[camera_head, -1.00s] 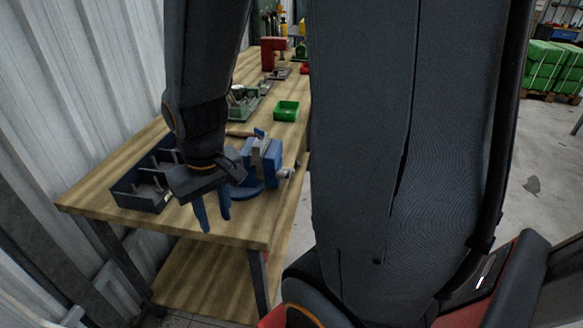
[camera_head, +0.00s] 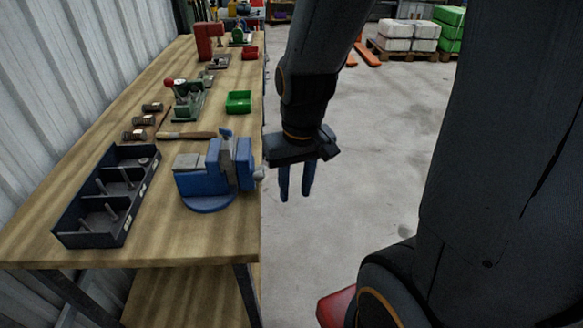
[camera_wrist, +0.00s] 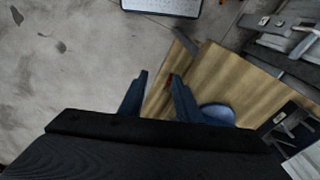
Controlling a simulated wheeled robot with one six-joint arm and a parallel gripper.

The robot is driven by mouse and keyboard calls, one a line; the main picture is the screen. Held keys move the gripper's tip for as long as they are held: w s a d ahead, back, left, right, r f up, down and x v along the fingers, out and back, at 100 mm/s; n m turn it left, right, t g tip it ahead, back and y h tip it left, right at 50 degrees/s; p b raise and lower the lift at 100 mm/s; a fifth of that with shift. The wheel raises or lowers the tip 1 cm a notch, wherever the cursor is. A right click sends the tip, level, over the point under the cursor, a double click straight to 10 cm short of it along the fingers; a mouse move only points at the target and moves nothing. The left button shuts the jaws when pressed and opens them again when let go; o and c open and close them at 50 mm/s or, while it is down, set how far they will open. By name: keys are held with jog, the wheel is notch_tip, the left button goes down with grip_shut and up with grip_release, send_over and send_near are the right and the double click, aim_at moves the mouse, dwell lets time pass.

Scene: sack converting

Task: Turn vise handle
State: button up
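The blue vise (camera_head: 208,178) stands at the right edge of the wooden workbench in the head view. Its screw end (camera_head: 259,173) points right, past the bench edge; the handle bar itself is hard to make out. My gripper (camera_head: 296,190) hangs fingers down over the floor, just right of the screw end and apart from it. Its two blue fingers are parted with nothing between them. In the wrist view the fingers (camera_wrist: 158,100) show near the bench corner, and a blue rounded part, probably the vise base (camera_wrist: 216,115), lies right of them.
The workbench (camera_head: 190,238) carries a dark divided tray (camera_head: 88,236), a brush (camera_head: 186,135), a green bin (camera_head: 238,98), a green machine (camera_head: 188,103) and a red tool (camera_head: 208,42). A corrugated wall (camera_head: 62,80) borders the left. Open concrete floor (camera_head: 385,130) lies right of the bench.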

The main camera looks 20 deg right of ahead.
notch_tip(320, 180, down, 8)
jog(key=w+m+g+y+b, duration=0.2)
jog(key=w+m+g+y, duration=0.15)
jog(key=m+y, duration=0.4)
jog(key=w+d+m+t+y, duration=0.3)
jog(key=w+d+t+y, duration=0.45)
jog(key=w+y, duration=0.25)
jog(key=p+x, duration=0.2)
jog(key=x, duration=0.6)
jog(key=shift+w+a+t+p, duration=0.15)
jog(key=shift+t+p, duration=0.15)
jog(key=shift+h, duration=0.25)
grip_shut()
